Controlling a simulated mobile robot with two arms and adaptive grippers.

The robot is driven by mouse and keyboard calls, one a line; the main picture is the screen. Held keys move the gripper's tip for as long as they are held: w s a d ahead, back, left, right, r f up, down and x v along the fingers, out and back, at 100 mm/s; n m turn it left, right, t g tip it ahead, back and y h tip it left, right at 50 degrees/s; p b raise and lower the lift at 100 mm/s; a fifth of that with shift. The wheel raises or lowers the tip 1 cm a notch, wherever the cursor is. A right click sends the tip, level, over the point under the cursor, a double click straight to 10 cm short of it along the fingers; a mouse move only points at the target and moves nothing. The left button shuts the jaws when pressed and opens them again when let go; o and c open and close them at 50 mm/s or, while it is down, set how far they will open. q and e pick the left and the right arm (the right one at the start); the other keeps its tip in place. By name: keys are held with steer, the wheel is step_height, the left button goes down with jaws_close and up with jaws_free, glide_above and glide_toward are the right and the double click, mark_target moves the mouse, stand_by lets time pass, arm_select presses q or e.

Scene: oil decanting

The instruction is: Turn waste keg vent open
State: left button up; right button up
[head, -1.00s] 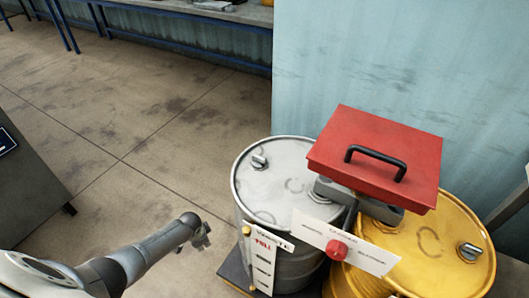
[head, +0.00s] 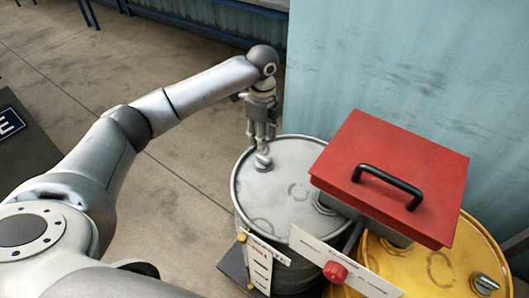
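The grey waste keg (head: 285,185) stands upright at centre right, with a label strip (head: 260,268) on its front. A small metal vent knob (head: 263,161) sits on its lid near the far-left rim. My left gripper (head: 262,144) points down right over this knob, its fingertips at or just above it. The fingers are small and partly overlap the knob, so I cannot tell whether they grip it. My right gripper is not in view.
A red box with a black handle (head: 388,178) sits over the grey keg and a yellow keg (head: 440,265). A white sign with a red knob (head: 335,271) is in front. A blue wall (head: 400,60) stands behind. Floor left of the keg is free.

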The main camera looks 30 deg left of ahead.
mark_target(263, 157)
arm_select(q)
step_height(263, 157, down, 4)
steer(key=shift+r, duration=0.15)
step_height(263, 157, down, 4)
steer(key=shift+d, duration=0.1)
steer(key=shift+f, duration=0.4)
steer(key=shift+w+f, duration=0.1)
steer(key=shift+f, duration=0.2)
jaws_close()
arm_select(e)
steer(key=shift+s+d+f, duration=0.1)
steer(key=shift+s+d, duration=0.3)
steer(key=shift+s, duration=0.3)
